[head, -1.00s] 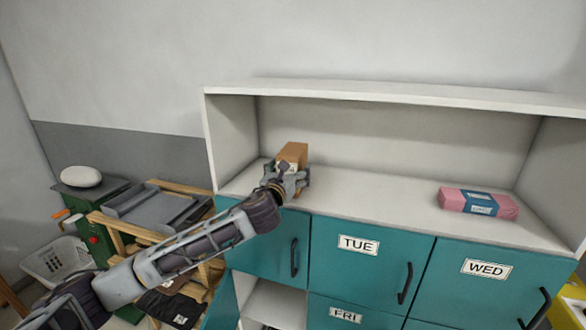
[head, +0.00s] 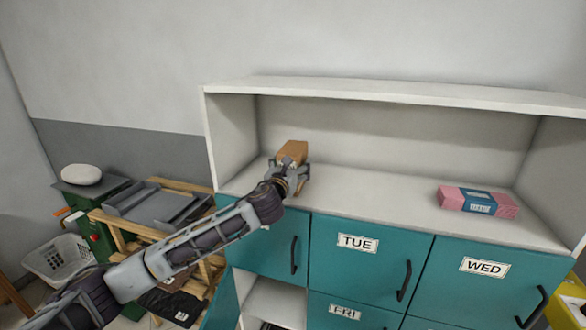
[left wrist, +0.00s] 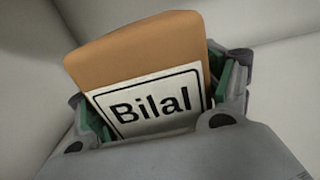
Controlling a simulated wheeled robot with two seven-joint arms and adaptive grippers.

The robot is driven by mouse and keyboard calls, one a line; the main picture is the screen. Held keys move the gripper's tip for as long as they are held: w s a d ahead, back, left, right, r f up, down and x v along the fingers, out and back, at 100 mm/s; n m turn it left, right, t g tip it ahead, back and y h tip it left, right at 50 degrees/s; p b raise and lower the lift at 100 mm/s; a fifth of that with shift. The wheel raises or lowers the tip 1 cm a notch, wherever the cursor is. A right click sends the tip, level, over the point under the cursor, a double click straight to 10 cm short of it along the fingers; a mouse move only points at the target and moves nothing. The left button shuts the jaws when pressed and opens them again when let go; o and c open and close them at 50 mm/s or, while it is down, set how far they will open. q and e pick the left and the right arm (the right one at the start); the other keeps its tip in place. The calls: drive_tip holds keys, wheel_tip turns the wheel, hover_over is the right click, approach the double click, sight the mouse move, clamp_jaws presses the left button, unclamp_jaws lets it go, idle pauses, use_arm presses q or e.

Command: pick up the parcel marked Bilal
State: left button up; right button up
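The parcel marked Bilal (head: 293,151) is a brown box at the left end of the white open shelf. In the left wrist view the parcel (left wrist: 140,52) shows a white label reading "Bilal", facing the camera. My left gripper (head: 290,176) is around it, with a green-padded finger on each side of the box (left wrist: 162,108). The fingers appear closed against its sides. The parcel's lower part is hidden by the gripper, so I cannot tell whether it touches the shelf. My right gripper is not in view.
A pink parcel with a blue band (head: 478,201) lies at the shelf's right. The white shelf (head: 375,197) is clear between the parcels, with a top board above. Teal doors marked TUE (head: 357,243) and WED (head: 484,266) are below. A wooden rack (head: 120,228) stands left.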

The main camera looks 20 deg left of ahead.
sight(292, 148)
use_arm(q)
drive_tip(key=c, duration=0.8)
drive_tip(key=shift+r, duration=0.1)
drive_tip(key=shift+c, duration=0.3)
drive_tip(key=shift+r+b, duration=0.35)
drive_tip(key=shift+r, duration=4.65)
